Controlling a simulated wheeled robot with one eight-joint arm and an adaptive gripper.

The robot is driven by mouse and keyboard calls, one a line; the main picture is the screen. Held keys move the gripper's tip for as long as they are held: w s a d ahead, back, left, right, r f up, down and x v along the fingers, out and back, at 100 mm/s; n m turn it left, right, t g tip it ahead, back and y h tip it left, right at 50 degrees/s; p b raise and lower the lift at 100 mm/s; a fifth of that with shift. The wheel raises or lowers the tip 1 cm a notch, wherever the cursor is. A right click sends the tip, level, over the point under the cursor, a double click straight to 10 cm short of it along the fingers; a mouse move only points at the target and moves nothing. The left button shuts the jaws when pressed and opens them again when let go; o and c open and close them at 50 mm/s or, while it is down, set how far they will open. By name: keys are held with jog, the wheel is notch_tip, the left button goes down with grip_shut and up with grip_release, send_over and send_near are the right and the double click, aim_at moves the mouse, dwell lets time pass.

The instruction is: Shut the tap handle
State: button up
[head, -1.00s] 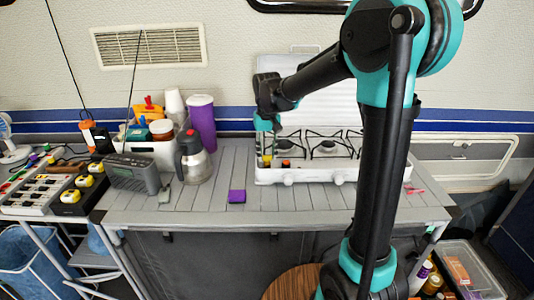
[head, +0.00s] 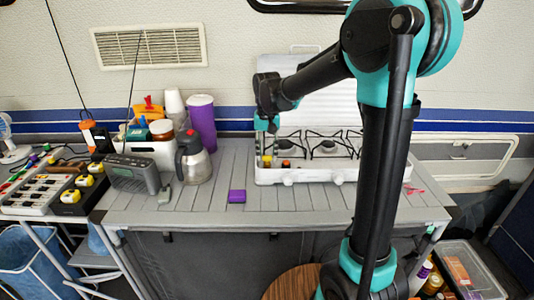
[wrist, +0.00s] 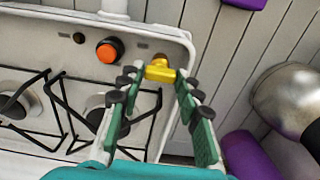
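The yellow tap handle (wrist: 160,70) sits at the front corner of the white gas stove, beside an orange-red knob (wrist: 109,50). In the head view the handle (head: 267,159) is small, at the stove's front left. My gripper (wrist: 157,76) is open, with its fingertips on either side of the handle. A gap shows on the left finger's side; the right fingertip is very close, and I cannot tell whether it touches. In the head view my gripper (head: 266,150) points down over that stove corner.
The stove's burners and black grates (head: 325,146) lie right of my gripper. A purple block (head: 237,196) lies on the slatted table in front. A steel jug (head: 193,160) and a purple tumbler (head: 202,122) stand to the left. The table front is mostly clear.

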jog(key=shift+o, duration=0.4)
notch_tip(320, 180, up, 12)
dwell(0.4)
